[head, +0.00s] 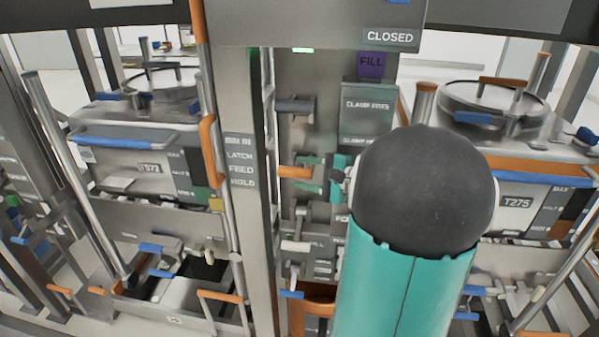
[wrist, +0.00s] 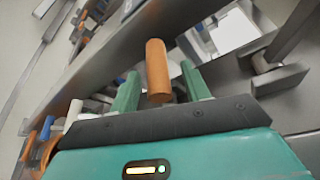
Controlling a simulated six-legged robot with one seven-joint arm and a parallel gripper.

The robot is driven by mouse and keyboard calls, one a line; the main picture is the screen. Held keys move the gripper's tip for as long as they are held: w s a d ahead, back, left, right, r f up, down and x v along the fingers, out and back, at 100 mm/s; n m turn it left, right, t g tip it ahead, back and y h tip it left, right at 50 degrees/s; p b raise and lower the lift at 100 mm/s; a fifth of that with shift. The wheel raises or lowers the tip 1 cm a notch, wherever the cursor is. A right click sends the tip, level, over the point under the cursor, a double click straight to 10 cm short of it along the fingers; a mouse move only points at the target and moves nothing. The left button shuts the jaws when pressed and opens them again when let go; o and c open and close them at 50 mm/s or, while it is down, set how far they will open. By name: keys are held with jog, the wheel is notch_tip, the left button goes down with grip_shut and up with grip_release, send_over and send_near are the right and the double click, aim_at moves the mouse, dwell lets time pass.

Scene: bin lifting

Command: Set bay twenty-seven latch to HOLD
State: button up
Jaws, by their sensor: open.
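An orange latch handle (head: 295,172) sticks out to the left beside the post in the head view. In the wrist view the orange handle (wrist: 157,68) stands between the two teal fingers of my gripper (wrist: 160,74). The fingers are open, one on each side of it. I cannot tell whether either touches the handle.
A bin marked T572 (head: 150,168) stands to the left and a bin marked T275 (head: 516,203) to the right. The upright post (head: 245,220) is close left of the handle. A grey lever (head: 295,106) lies above and a pale lever (head: 295,246) below.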

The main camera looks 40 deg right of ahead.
jog(key=v, duration=1.1)
jog(key=shift+s, duration=0.25)
jog(key=w+a+f+n+g+y, duration=0.1)
jog(key=w+a+n+g, duration=0.2)
jog(key=a, duration=0.6)
jog(key=w+a+f+n+g+y, duration=0.1)
jog(key=a+n+g+y, duration=0.2)
jog(key=a, duration=0.7)
jog(key=s+a+n+g+h, duration=0.2)
jog(key=s+a+n+h, duration=0.1)
jog(key=a+n, duration=0.3)
jog(key=s+a+f+n+g+h, duration=0.1)
jog(key=s+a+n+h, duration=0.3)
jog(key=a+n, duration=0.3)
jog(key=a+h, duration=0.1)
jog(key=a, duration=0.2)
jog(key=shift+g+h, duration=0.4)
jog(key=shift+f, duration=0.1)
